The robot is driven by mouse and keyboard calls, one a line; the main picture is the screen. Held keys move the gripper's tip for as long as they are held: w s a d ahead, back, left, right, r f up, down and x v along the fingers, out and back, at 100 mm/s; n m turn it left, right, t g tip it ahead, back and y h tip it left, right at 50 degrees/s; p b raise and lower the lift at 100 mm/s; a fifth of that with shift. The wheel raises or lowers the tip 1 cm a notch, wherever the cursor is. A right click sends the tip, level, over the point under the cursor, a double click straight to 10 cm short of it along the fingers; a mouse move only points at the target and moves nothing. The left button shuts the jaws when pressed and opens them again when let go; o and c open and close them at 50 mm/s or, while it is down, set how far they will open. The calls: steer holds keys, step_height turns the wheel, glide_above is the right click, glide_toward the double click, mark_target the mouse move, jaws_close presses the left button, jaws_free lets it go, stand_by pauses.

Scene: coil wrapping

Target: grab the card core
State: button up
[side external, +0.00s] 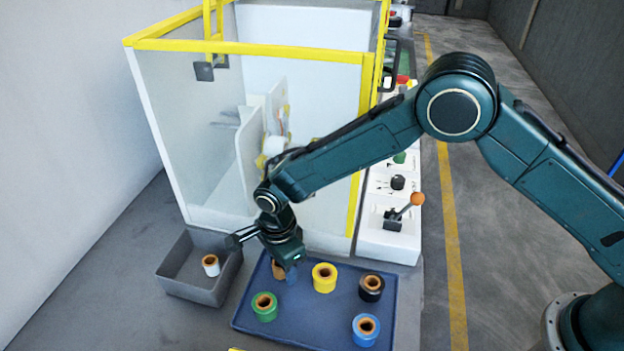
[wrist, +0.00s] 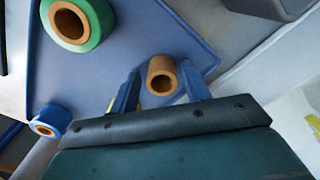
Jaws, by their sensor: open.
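The card core (wrist: 161,76) is a plain brown hollow tube standing upright on the blue tray (side external: 300,324). In the side view only a bit of the core (side external: 277,270) shows, the rest hidden behind my gripper (side external: 288,274). In the wrist view my gripper (wrist: 162,90) is open, with one blue finger to the left of the core and one to the right. The core sits between the fingers, with a gap visible on the left; I cannot tell whether the right finger touches it.
Green (side external: 264,306), yellow (side external: 325,277), black (side external: 371,288) and blue (side external: 366,330) rolls stand on the tray. A grey bin (side external: 190,290) at left holds a white roll (side external: 210,265). A yellow-framed enclosure (side external: 250,50) and a control panel with orange-knobbed lever (side external: 416,199) stand behind.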

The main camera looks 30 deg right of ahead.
stand_by(0.4)
steer(key=c, duration=0.9)
steer(key=shift+r, duration=0.15)
step_height(320, 180, up, 20)
stand_by(0.8)
